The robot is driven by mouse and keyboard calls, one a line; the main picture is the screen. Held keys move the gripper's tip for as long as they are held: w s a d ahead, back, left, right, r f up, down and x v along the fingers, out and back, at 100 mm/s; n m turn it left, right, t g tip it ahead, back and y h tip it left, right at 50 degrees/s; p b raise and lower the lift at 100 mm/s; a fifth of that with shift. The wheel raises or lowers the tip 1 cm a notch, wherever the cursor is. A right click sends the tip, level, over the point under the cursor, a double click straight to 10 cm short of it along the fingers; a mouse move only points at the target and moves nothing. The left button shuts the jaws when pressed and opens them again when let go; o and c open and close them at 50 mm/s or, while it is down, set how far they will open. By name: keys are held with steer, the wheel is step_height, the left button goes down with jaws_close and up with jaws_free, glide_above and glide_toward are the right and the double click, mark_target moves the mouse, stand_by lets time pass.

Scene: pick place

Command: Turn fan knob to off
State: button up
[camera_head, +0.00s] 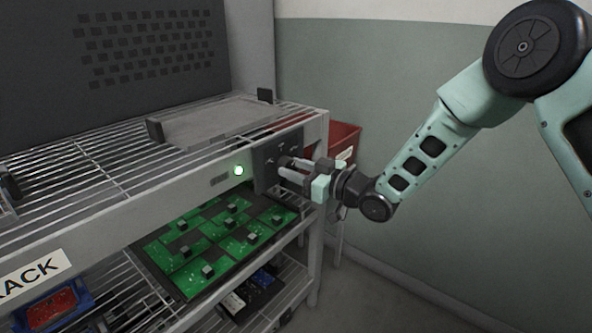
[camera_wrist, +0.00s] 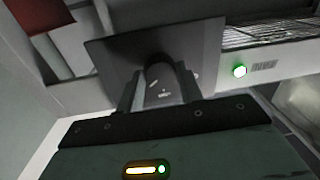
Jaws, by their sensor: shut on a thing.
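The dark fan control panel (camera_head: 266,160) is on the front rail of the rack, near its right end. In the wrist view the panel (camera_wrist: 205,50) fills the top middle, with small pale marks on its face. The dark rounded fan knob (camera_wrist: 162,76) stands out from it. My gripper (camera_head: 287,170) reaches the panel from the right, and in the wrist view its fingers (camera_wrist: 160,92) are shut on the knob, one on each side. The knob is mostly hidden by the fingers in the head view. I cannot read which setting it points to.
A lit green lamp (camera_head: 239,170) is on the rail left of the panel. A grey tray (camera_head: 215,120) lies on the wire top shelf. Green circuit boards (camera_head: 225,232) lie below. A red bin (camera_head: 345,135) stands behind the rack's right post. The floor right of the rack is clear.

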steer(key=shift+f, duration=0.1)
steer(key=n+b, duration=0.2)
steer(key=b, duration=0.1)
steer(key=shift+f+n, duration=0.15)
steer(key=shift+n, duration=0.25)
steer(key=n+b, duration=0.2)
steer(key=b, duration=0.1)
steer(key=shift+n, duration=0.3)
steer(key=n+h+b, duration=0.1)
steer(key=n+b, duration=0.5)
steer(key=b, duration=0.1)
steer(key=shift+s, duration=0.1)
steer(key=shift+a+r+n+t+h+b, duration=0.1)
steer(key=shift+n+t+h+b, duration=0.1)
steer(key=shift+n+b, duration=2.05)
steer(key=shift+d+r+n+t+h+b, duration=0.15)
steer(key=shift+n+b, duration=1.2)
steer(key=shift+b, duration=1.7)
steer(key=shift+a+n+t+h+b, duration=0.15)
steer(key=shift+n+t+b, duration=0.1)
steer(key=shift+n+b, duration=2)
steer(key=shift+r+m+b, duration=0.1)
steer(key=shift+m+b, duration=0.15)
steer(key=shift+b, duration=0.25)
